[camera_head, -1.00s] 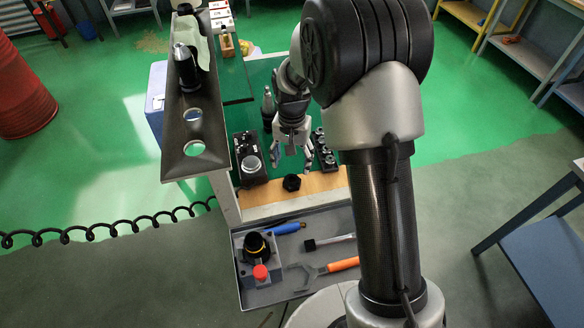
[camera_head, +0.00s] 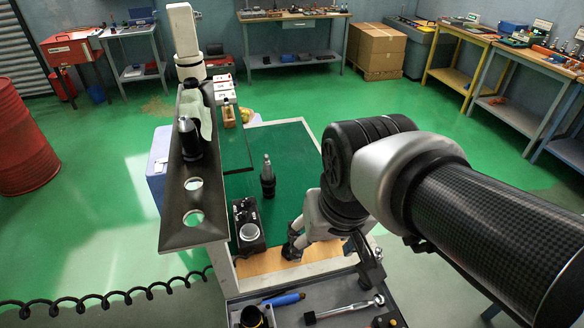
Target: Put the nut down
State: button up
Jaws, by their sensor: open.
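The black nut (camera_head: 290,252) appears as a dark shape on the light wooden strip (camera_head: 262,263) at the front of the cart top, right of the black box with a round dial. My gripper (camera_head: 298,238) is low over the strip, right beside the nut and partly over it. The jaws are open. My wrist and forearm cover most of the gripper, so I cannot tell whether a finger touches the nut.
The black box (camera_head: 248,226) and a dark upright tool holder (camera_head: 267,177) stand on the green cart top. A raised dark shelf (camera_head: 193,230) with holes runs along the left. The grey front tray holds a blue-handled tool (camera_head: 284,299) and a ratchet (camera_head: 345,308). The green top's back is clear.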

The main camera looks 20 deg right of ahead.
jog(key=s+n+t, duration=0.1)
jog(key=s, duration=0.6)
jog(key=shift+f, duration=0.2)
jog(key=shift+w, duration=0.1)
jog(key=shift+f+b, duration=0.3)
dwell(0.5)
